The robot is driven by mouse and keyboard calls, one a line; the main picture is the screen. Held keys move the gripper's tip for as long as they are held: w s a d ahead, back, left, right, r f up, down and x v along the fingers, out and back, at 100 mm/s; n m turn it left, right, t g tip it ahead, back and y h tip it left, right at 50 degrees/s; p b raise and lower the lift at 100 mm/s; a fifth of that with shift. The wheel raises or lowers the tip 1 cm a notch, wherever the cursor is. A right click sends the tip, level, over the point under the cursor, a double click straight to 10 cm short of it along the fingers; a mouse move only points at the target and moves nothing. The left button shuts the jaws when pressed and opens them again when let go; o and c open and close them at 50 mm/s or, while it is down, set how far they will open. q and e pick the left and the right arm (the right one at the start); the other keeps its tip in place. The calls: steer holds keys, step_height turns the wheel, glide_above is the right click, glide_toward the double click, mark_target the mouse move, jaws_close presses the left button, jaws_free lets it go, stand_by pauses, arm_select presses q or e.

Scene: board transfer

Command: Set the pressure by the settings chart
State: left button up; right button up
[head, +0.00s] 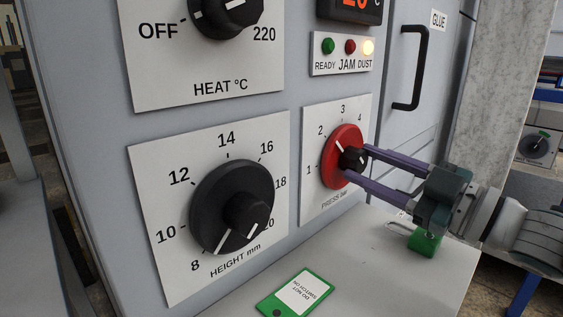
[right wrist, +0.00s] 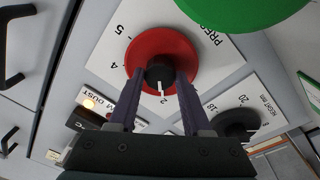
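The red pressure knob (head: 331,168) with a black centre grip (head: 353,158) sits on its white PRESS plate (head: 308,200), with figures around it. Its white pointer line is at about 2 in the head view; the right wrist view also shows the red knob (right wrist: 190,55) with the line by the 2. My right gripper (head: 357,164) has its two purple fingers on either side of the black grip. A small gap seems to show beside the lower finger, so it looks open around the grip. No settings chart is readable in these views. My left gripper is out of view.
Left of it are the black HEIGHT knob (head: 222,205) and HEAT knob (head: 222,14). Above are indicator lights (head: 348,47), with DUST lit. A green-edged DO NOT SWITCH ON tag (head: 297,295) lies on the ledge below. A door handle (head: 419,68) is at right.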

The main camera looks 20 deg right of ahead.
steer(key=o, duration=0.4)
steer(key=shift+s, duration=0.1)
steer(key=p+v, duration=0.1)
steer(key=v, duration=0.8)
steer(key=shift+s+d, duration=0.2)
steer(key=shift+s, duration=0.15)
